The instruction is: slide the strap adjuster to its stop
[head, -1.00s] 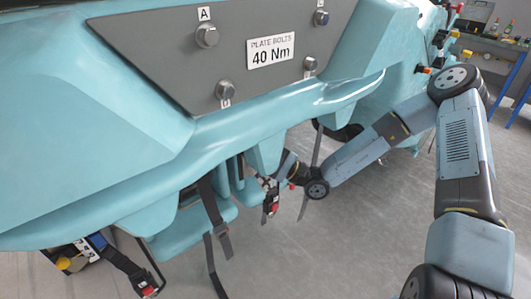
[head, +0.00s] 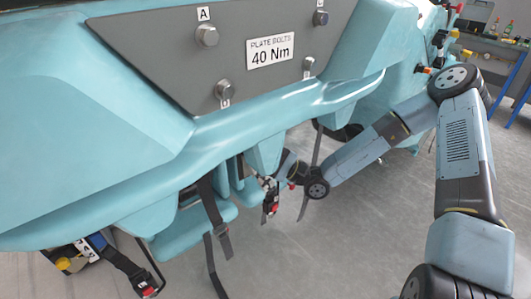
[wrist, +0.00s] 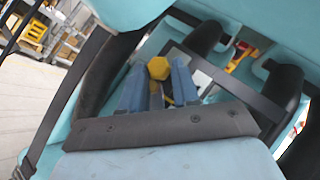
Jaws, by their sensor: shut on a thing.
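In the wrist view, my gripper (wrist: 159,84) has its blue fingers closed on a yellow six-sided piece (wrist: 158,67) at their tips. More yellow shows between the fingers below it. I cannot tell for sure that this piece is the strap adjuster. A long dark strap (wrist: 73,100) runs diagonally at the left of that view, apart from the fingers. In the head view, my gripper's end is largely hidden behind the teal body. A black strap with a grey buckle (head: 223,236) hangs to the left of my arm, beside the teal seats (head: 190,232).
Dark padded bars (wrist: 285,95) stand close right of the fingers. The overhanging teal body (head: 290,105) with a bolted plate (head: 180,50) is above my forearm. A red-button buckle (head: 270,207) hangs near my gripper. The grey floor (head: 350,240) below is open.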

